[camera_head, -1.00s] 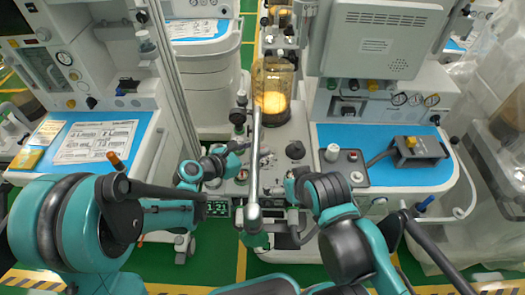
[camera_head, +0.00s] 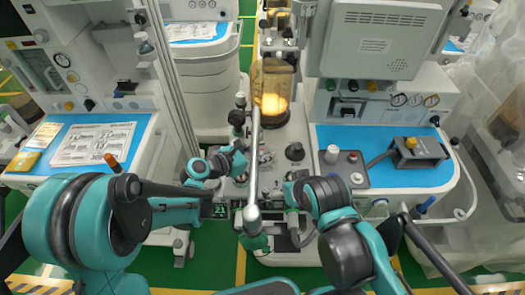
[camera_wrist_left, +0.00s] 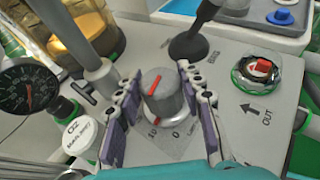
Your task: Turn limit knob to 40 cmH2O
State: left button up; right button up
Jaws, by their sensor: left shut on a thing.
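The limit knob (camera_wrist_left: 163,95) is a grey ribbed cylinder with a red line across its top, standing on a light grey panel (camera_wrist_left: 225,150) in the left wrist view. A printed scale shows at its base; a 0 is readable and the other marks are partly hidden or too small. My left gripper (camera_wrist_left: 158,78) has its purple-padded fingers on either side of the knob and is shut on it. In the head view my left gripper (camera_head: 240,158) is over the machine's panel, and the knob is hidden or too small there. My right gripper (camera_head: 290,188) is low beside the panel, its fingers unclear.
A pressure gauge (camera_wrist_left: 28,85) and a white cap (camera_wrist_left: 82,137) are left of the knob. A black lever (camera_wrist_left: 190,42) stands behind it and a red button (camera_wrist_left: 262,66) sits to the right. A long metal tube (camera_head: 255,150) crosses above the panel in the head view.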

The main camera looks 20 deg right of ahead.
pick_arm(q)
jog(key=m+g+h, duration=0.1)
jog(key=m+g, duration=0.3)
jog(key=shift+w+g, duration=0.15)
jog(key=shift+g, duration=0.25)
jog(key=shift+m+g, duration=2.4)
jog(key=shift+g, duration=0.2)
jog(key=shift+y, duration=0.3)
jog(key=o, duration=1.2)
jog(key=v, duration=1.2)
jog(key=shift+f, duration=0.1)
